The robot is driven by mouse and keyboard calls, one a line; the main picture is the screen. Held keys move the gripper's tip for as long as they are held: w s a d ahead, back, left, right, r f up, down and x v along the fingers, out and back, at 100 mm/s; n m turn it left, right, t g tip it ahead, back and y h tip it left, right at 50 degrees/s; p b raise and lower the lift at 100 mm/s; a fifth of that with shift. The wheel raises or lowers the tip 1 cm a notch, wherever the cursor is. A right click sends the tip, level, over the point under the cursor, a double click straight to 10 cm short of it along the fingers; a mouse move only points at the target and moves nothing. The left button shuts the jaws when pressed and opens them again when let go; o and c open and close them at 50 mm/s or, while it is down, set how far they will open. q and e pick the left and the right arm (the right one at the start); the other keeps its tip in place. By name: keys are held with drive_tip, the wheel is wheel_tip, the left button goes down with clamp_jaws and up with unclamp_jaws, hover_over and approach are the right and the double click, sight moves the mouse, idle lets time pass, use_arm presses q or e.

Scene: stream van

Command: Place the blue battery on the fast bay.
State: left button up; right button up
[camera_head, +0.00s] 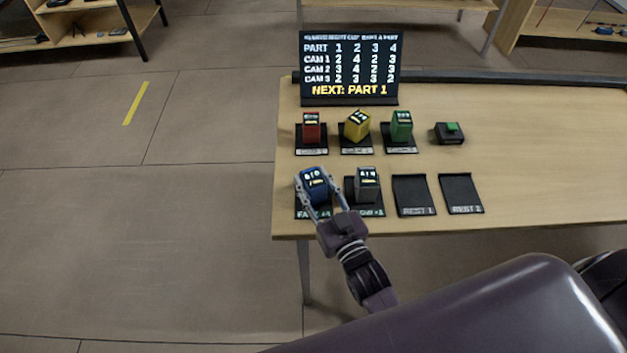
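The blue battery (316,187) is upright over the front-left bay, the fast bay (301,213), whose label starts with "FA" and is partly covered by my gripper. Whether its base rests fully on the bay is hard to tell. My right gripper (313,180) reaches in from the front, with one finger along each side of the blue battery, close against it. It looks shut on the battery. My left gripper is not in view.
A grey battery (367,184) stands in the bay just right of my gripper. Two empty rest pads (413,194) (461,192) lie further right. Behind stand red (311,127), yellow (357,126) and green (401,126) batteries, a small green-topped device (449,132) and a display board (349,69). The table's right side is clear.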

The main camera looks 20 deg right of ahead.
drive_tip(key=shift+o, duration=1.4)
drive_tip(key=shift+r, duration=0.2)
drive_tip(key=s, duration=0.3)
drive_tip(key=s+b, duration=0.1)
drive_tip(key=s, duration=0.3)
drive_tip(key=s+d, duration=0.1)
drive_tip(key=s, duration=0.3)
drive_tip(key=shift+d+f, duration=0.1)
drive_tip(key=shift+s, duration=0.5)
